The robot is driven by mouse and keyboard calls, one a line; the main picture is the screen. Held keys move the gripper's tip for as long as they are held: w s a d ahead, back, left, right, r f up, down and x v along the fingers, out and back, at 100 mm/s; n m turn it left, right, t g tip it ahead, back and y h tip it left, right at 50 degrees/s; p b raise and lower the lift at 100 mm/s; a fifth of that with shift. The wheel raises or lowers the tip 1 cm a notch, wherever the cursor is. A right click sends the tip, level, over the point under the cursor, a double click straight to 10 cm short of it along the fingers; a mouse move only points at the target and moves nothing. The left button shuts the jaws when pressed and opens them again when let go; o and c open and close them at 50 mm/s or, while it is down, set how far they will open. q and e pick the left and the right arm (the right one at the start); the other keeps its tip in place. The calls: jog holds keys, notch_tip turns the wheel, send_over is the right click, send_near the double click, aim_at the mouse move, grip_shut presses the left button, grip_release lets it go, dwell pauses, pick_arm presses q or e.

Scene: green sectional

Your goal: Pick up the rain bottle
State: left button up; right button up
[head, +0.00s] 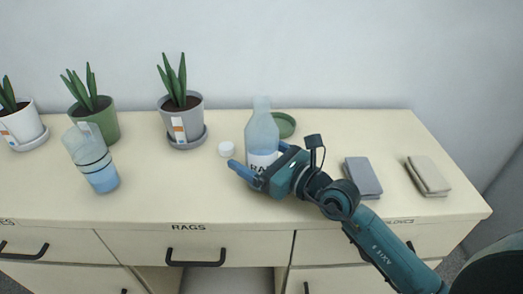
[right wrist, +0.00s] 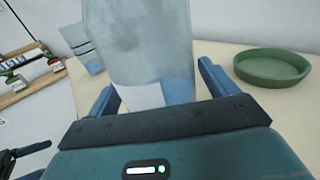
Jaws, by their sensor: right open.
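The rain bottle (head: 262,132) is a clear, pale bottle with some blue liquid low down and a white label reading "RA", the rest hidden by my gripper. It stands upright on the cream counter. My right gripper (head: 257,158) is open, with one blue finger on each side of the bottle's lower part. In the right wrist view the bottle (right wrist: 140,45) fills the space ahead between the two fingers (right wrist: 158,88). I cannot tell whether either finger touches it.
A white cap (head: 226,149) lies left of the bottle; a green dish (head: 284,124) sits behind it at right. A blue-bottomed clear cup (head: 101,178) and several potted plants (head: 181,115) stand left. Grey (head: 363,176) and beige (head: 428,174) folded cloths lie right.

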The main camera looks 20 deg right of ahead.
aim_at(256, 113)
jog(key=shift+c, duration=0.5)
jog(key=c, duration=1.1)
jog(key=shift+r, duration=0.1)
notch_tip(256, 113, up, 10)
jog(key=p, duration=0.3)
